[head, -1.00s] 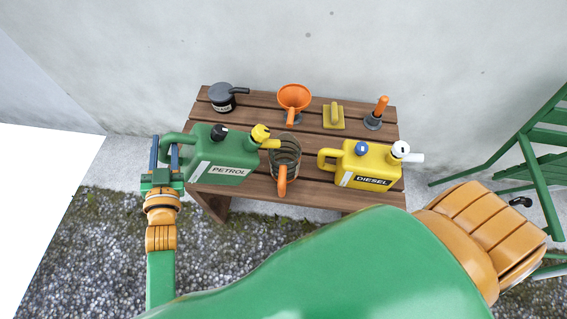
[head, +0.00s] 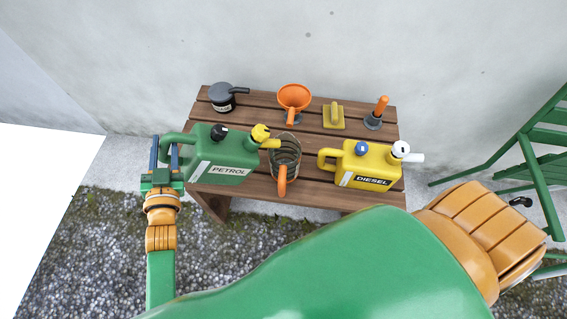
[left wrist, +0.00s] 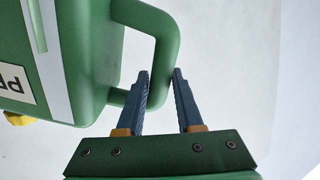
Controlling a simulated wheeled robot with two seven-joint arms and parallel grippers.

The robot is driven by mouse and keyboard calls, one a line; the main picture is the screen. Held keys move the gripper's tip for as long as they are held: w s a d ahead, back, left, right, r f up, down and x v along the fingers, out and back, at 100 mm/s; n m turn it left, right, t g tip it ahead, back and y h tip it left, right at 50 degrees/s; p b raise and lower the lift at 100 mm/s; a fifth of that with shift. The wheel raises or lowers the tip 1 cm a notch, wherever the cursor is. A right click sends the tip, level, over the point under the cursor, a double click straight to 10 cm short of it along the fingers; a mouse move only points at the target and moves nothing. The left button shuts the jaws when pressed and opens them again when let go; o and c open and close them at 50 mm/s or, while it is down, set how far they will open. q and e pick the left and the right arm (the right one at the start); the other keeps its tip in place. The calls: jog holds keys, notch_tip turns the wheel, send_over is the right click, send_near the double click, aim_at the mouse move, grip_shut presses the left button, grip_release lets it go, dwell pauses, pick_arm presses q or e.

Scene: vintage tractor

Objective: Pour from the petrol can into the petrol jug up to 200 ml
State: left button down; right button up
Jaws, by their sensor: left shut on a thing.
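The green petrol can (head: 222,160) is upright at the left end of the bench, marked PETROL, with a black cap and a yellow spout pointing right. My left gripper (head: 166,146) is shut on its handle at the left; the left wrist view shows the two blue fingers (left wrist: 160,98) at the handle (left wrist: 168,50). The petrol jug (head: 285,152) is see-through with an orange handle towards me. The spout tip is at the jug's left rim in the picture; I cannot tell its height above it. No liquid is clearly visible. My right gripper is out of view.
On the wooden bench (head: 255,185), a yellow diesel can (head: 368,164) stands right of the jug. Behind are a dark oil can (head: 222,98), an orange funnel (head: 293,97), a yellow block (head: 333,116) and an orange-handled tool (head: 378,112). A green chair (head: 535,150) stands right.

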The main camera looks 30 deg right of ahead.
aim_at(165, 140)
pick_arm(q)
jog(key=shift+d+r, duration=0.1)
jog(key=shift+r, duration=0.2)
jog(key=shift+d+r+p, duration=0.15)
jog(key=shift+r+p, duration=0.15)
jog(key=shift+p, duration=0.25)
jog(key=shift+d+r+m+p, duration=0.1)
jog(key=shift+r+m+p, duration=0.2)
jog(key=shift+m, duration=0.1)
dwell(1.4)
jog(key=shift+d+r, duration=0.1)
jog(key=shift+r, duration=0.05)
jog(key=shift+s+d+r+m+p, duration=0.1)
jog(key=shift+d+r+m+p, duration=0.1)
jog(key=shift+r+m+p, duration=0.3)
dwell(4.7)
